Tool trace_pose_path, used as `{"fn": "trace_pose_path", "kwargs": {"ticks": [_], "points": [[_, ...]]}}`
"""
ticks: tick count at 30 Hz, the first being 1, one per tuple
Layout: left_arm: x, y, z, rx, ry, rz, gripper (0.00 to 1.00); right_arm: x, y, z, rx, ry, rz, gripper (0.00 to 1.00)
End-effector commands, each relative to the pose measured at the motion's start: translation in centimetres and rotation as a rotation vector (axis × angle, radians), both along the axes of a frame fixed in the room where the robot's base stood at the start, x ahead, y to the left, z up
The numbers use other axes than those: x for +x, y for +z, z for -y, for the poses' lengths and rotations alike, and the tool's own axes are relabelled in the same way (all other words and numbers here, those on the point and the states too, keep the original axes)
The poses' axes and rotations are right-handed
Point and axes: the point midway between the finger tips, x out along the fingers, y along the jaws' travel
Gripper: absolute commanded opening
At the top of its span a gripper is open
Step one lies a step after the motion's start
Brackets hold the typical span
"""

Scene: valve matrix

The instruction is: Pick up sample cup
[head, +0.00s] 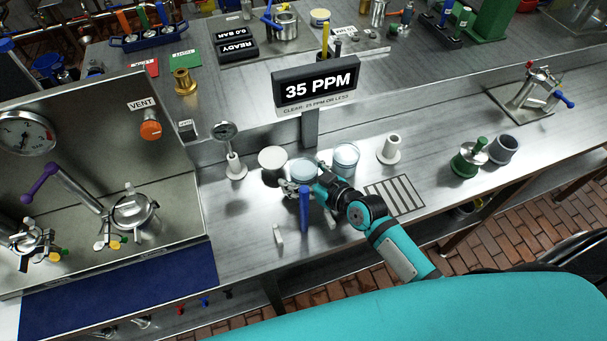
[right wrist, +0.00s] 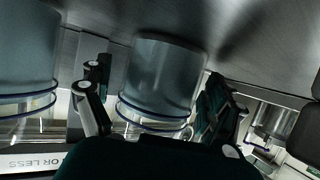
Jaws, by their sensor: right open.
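Two clear sample cups with bluish contents stand on the steel bench below the sign. One cup (head: 303,169) is at my right gripper (head: 308,182); the other cup (head: 346,156) stands just to its right. In the right wrist view, a cup (right wrist: 160,80) sits between the open fingers of my right gripper (right wrist: 158,105), with a finger on each side. I cannot tell whether the fingers touch it. A second cup (right wrist: 25,60) shows at the left edge there. The gripper hides part of the near cup in the head view. My left gripper is not in view.
A blue upright handle (head: 304,209) is close in front of the gripper. The "35 PPM" sign (head: 317,83) stands behind.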

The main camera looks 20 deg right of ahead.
Motion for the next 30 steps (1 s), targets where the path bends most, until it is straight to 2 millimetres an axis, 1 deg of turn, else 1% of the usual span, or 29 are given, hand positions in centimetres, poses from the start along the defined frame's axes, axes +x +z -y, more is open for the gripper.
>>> {"fn": "trace_pose_path", "kwargs": {"ticks": [1,2,16,17,25,28,30], "points": [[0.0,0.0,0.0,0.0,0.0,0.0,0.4,0.0,0.0,0.0,0.0,0.0,0.0,0.9],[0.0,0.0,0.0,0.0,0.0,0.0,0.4,0.0,0.0,0.0,0.0,0.0,0.0,0.86],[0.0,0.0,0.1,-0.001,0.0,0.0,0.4,0.0,0.0,0.1,0.0,0.0,-0.001,0.24],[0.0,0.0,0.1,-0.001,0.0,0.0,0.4,-0.1,0.0,0.1,0.0,0.0,-0.001,0.22],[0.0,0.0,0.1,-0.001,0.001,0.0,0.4,0.0,0.3,0.0,0.001,0.0,0.002,0.22],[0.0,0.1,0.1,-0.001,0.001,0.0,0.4,0.0,1.3,0.0,0.002,0.0,0.005,0.22],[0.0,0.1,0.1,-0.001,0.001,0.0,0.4,0.0,2.5,0.0,0.002,0.0,0.005,0.22]]}}
